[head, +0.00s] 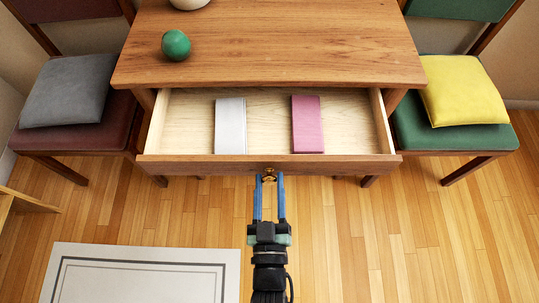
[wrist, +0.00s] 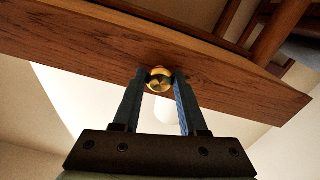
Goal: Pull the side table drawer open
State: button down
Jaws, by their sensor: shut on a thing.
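The wooden side table (head: 290,38) stands ahead of me in the head view. Its drawer (head: 172,158) is pulled out toward me and its pale inside shows. A folded white cloth (head: 230,125) and a folded pink cloth (head: 307,124) lie in it. A round brass knob (wrist: 159,79) sits on the middle of the drawer front (wrist: 95,55) in the wrist view. My gripper (head: 269,182) is at the drawer front, its two blue fingers on either side of the knob. In the wrist view my gripper (wrist: 159,82) is shut on the knob.
A green ball (head: 176,45) and part of a pale round object (head: 189,4) are on the tabletop. A chair with a grey cushion (head: 66,90) stands left, one with a yellow cushion (head: 462,91) right. A grey-bordered rug (head: 140,250) lies front left. The wood floor (head: 400,240) at front right is clear.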

jog(key=shift+s+p, duration=0.3)
jog(key=shift+s, duration=1.5)
jog(key=shift+c, duration=2.2)
grip_release()
jog(key=s+p, duration=0.1)
jog(key=s, duration=1.2)
